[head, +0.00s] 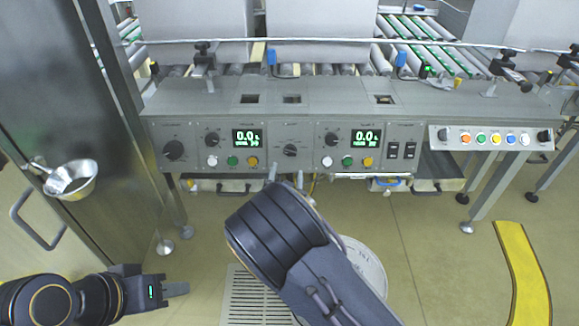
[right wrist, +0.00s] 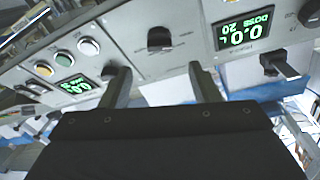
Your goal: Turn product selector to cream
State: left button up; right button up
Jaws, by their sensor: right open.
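The control panel (head: 260,134) carries several dark rotary knobs. Its middle knob (head: 290,150), between the two green displays, also shows in the right wrist view (right wrist: 158,38). The knob labels are too small to read, so I cannot tell which one is the product selector or where cream is marked. My right gripper (head: 286,176) is open and empty, just below and in front of the middle knob. In the right wrist view its fingers (right wrist: 160,70) stand apart on either side of that knob, not clamped on it. My left gripper (head: 176,290) is low at the left, away from the panel; its finger gap is not clear.
Another large knob (head: 173,150) sits at the panel's left end. White, green and yellow buttons (head: 232,160) lie below the displays. A button box (head: 488,138) is at the right. A metal scoop (head: 72,180) hangs at the left. A white bucket (head: 365,262) stands behind my right arm.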

aim_at(290, 153)
jog(key=w, duration=0.2)
jog(key=w+b, duration=0.1)
jog(key=w, duration=0.4)
jog(key=shift+w+d+b, duration=0.2)
jog(key=shift+d+b, duration=0.1)
jog(key=shift+d, duration=0.1)
jog(key=c, duration=1)
